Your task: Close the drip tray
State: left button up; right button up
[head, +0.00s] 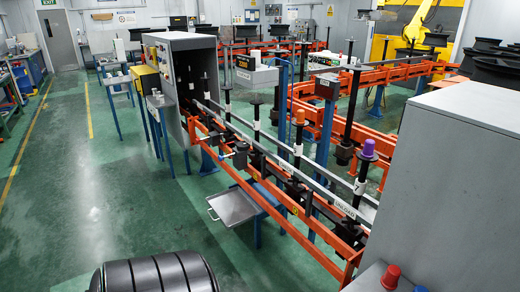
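The drip tray (235,207) is a flat grey metal tray that sticks out to the left from under the orange conveyor frame. Its thin handle (212,214) is at the left end, facing the open floor. The tray looks empty, and its right end is hidden under the frame. It sits level above the floor, beside a blue leg. Neither of my grippers is in view, so nothing of mine shows touching the tray.
The orange conveyor (330,235) carries upright black spindles, one with a purple cap (368,149) and one with an orange cap (300,117). A grey cabinet (180,75) stands at its far end. A large grey box (450,170) fills the right. Green floor (110,200) left of the tray is clear.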

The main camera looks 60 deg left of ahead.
aim_at(233, 207)
jog(key=u, duration=2.35)
jog(key=i+j, duration=0.5)
jog(key=i+j+z, duration=0.05)
jog(key=j, duration=0.05)
